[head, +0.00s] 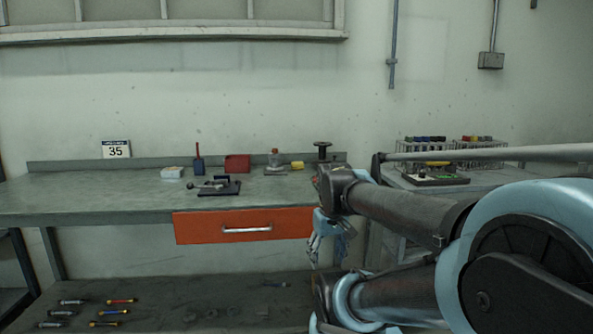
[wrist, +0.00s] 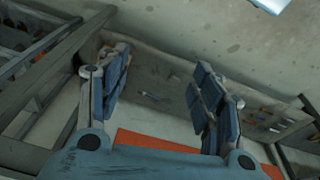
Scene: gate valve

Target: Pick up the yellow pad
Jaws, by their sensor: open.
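A small yellow block (head: 297,165), which looks like the yellow pad, lies near the back of the workbench (head: 100,203) beside a small glass container with a reddish top (head: 274,158). My gripper (head: 314,250) hangs in front of the bench's right part, below the worktop, near the right end of the orange drawer. It is apart from the yellow block. In the wrist view my gripper (wrist: 158,80) shows two blue-grey fingers spread wide with nothing between them. The yellow block cannot be made out in the wrist view.
The orange drawer (head: 243,228) is in the bench front; a black clamp-like device (head: 219,188) lies on top. A red box (head: 237,163), a white block (head: 172,172) and a black spool-shaped thing (head: 323,150) stand near the back. Tools (head: 95,312) lie on the lower shelf. The worktop's left is clear.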

